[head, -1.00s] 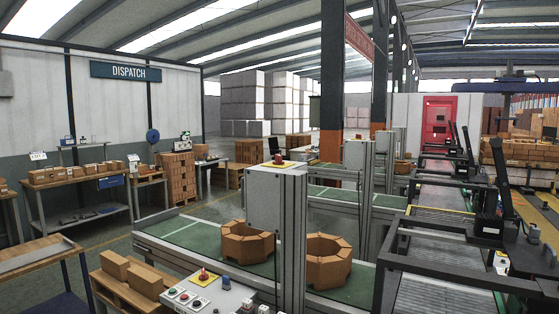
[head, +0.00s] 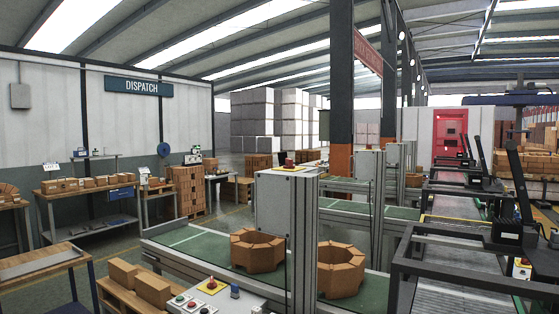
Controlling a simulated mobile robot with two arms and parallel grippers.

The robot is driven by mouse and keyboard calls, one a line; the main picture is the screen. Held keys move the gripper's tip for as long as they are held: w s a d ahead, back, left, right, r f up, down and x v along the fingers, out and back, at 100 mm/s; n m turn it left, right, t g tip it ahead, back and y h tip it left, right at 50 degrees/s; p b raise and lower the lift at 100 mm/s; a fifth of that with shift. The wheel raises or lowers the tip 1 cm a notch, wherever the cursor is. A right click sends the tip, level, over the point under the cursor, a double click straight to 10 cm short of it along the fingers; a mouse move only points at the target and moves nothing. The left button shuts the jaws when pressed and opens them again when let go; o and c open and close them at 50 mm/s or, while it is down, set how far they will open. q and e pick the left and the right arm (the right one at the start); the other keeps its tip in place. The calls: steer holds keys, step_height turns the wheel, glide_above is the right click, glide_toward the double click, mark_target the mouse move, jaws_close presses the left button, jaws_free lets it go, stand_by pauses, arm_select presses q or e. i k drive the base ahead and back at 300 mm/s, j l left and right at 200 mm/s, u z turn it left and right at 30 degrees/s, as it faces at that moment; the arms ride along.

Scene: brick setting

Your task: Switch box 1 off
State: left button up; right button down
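No box marked 1 can be read in the head view. A grey wall box (head: 19,96) hangs on the white wall at the far left; no switch on it can be made out. A control panel (head: 205,297) with green and red buttons and a red mushroom button on yellow (head: 212,285) stands at the bottom, partly cut off by the frame edge. A grey cabinet (head: 285,205) on the near conveyor has a red button on yellow (head: 289,164) on top. Neither of my grippers is in view.
A green conveyor (head: 195,243) carries two brick rings (head: 257,250). A pallet of blocks (head: 153,289) is at bottom left. Roller conveyors (head: 440,295) fill the right. Floor shows between bench and conveyor.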

mark_target(289, 163)
steer(key=i+j+u, duration=0.1)
steer(key=i+j, duration=0.5)
steer(key=j, duration=0.3)
steer(key=i+j+u, duration=0.1)
steer(key=i+j, duration=0.5)
steer(key=j, duration=0.3)
steer(key=i+j+u, duration=0.15)
steer(key=i+j, duration=0.5)
steer(key=j, duration=0.15)
